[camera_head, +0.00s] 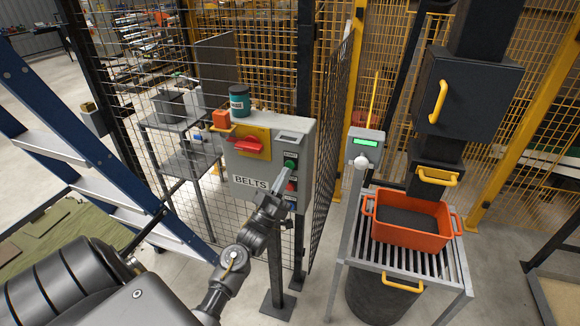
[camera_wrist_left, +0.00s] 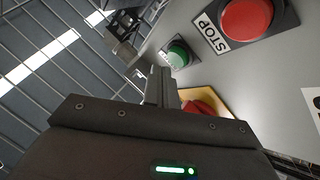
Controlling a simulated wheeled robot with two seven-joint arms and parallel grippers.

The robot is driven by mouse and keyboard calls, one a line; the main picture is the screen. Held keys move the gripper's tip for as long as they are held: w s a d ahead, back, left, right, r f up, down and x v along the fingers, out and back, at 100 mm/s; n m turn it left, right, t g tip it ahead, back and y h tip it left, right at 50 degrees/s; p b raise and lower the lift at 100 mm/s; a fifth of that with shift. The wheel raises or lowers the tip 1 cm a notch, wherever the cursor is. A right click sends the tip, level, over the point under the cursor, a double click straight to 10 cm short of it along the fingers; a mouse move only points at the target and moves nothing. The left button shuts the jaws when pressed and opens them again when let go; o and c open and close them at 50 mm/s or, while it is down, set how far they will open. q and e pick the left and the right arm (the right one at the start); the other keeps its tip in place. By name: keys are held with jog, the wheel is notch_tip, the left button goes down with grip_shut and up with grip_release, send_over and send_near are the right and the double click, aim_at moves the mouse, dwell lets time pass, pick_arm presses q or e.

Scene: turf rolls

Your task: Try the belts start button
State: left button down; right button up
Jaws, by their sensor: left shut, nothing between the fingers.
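The grey BELTS control box (camera_head: 240,168) stands on a post. Its green button (camera_head: 291,162) is at the upper right of the front, and it also shows in the left wrist view (camera_wrist_left: 180,54). A red button (camera_head: 292,186) sits below it; in the left wrist view the red button (camera_wrist_left: 245,17) has a STOP label. My left gripper (camera_head: 283,179) is shut and empty, its fingertips (camera_wrist_left: 159,70) pointing at the panel close to the green button. I cannot tell whether they touch it. My right gripper is not in view.
A teal tin (camera_head: 239,101) stands on top. Right is a slatted stand with an orange crate (camera_head: 408,238). A blue ladder (camera_head: 75,135) stands left; mesh fencing is behind.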

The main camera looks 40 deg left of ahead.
pick_arm(q)
jog(key=shift+w, duration=0.15)
dwell(0.6)
jog(key=shift+w+a, duration=0.15)
jog(key=shift+w, duration=0.1)
jog(key=shift+w+a+b, duration=0.1)
jog(key=shift+w+b, duration=0.25)
jog(key=shift+w, duration=0.05)
dwell(0.7)
jog(key=shift+s, duration=0.1)
jog(key=shift+s+d+p, duration=0.25)
jog(key=shift+s+p, duration=0.15)
jog(key=shift+s, duration=0.3)
jog(key=s, duration=0.1)
jog(key=s+d+p, duration=0.1)
jog(key=s, duration=0.1)
jog(key=s+p, duration=0.1)
jog(key=shift+s+d, duration=0.35)
jog(key=shift+s, duration=0.05)
